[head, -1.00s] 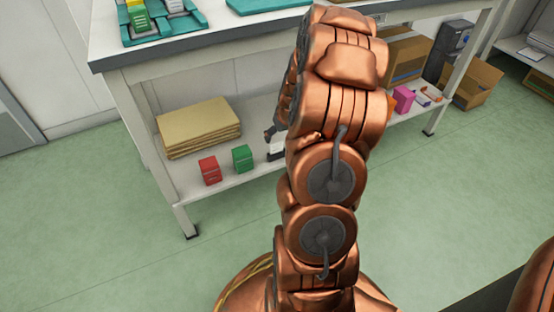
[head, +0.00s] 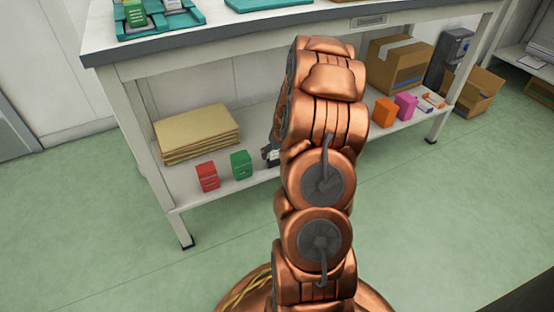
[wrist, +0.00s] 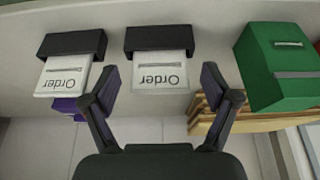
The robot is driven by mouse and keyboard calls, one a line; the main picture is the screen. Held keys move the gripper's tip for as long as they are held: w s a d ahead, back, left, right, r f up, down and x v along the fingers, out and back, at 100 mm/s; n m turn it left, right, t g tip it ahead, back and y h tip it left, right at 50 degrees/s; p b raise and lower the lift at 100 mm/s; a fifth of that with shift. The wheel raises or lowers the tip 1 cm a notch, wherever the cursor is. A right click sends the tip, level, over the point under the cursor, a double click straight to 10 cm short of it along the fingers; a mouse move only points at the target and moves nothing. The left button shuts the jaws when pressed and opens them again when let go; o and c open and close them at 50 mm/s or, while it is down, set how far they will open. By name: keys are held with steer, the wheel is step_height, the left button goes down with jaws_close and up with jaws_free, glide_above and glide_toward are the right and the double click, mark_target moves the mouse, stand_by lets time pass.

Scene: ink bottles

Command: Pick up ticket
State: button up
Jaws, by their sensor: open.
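In the wrist view, a white ticket printed "Order" (wrist: 160,78) sits in a black holder, its text upside down. A second "Order" ticket (wrist: 62,80) in a like black holder stands to its left. My gripper (wrist: 160,87) is open, with its two dark fingers apart to either side of the middle ticket in the picture. Nothing is held between them. I cannot tell whether the fingers touch the ticket. In the head view my arm hides most of the gripper and tickets; only a small dark and white patch shows at the arm's left edge.
A green box (head: 241,164) and a red box (head: 207,176) stand on the lower shelf beside stacked brown envelopes (head: 197,134). Orange (head: 384,111) and pink (head: 405,105) boxes stand right of the arm. The worktop (head: 300,28) overhangs the shelf.

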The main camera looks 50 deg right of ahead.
steer(key=shift+r, duration=0.1)
steer(key=c, duration=0.9)
steer(key=shift+r, duration=0.1)
steer(key=shift+c, duration=0.2)
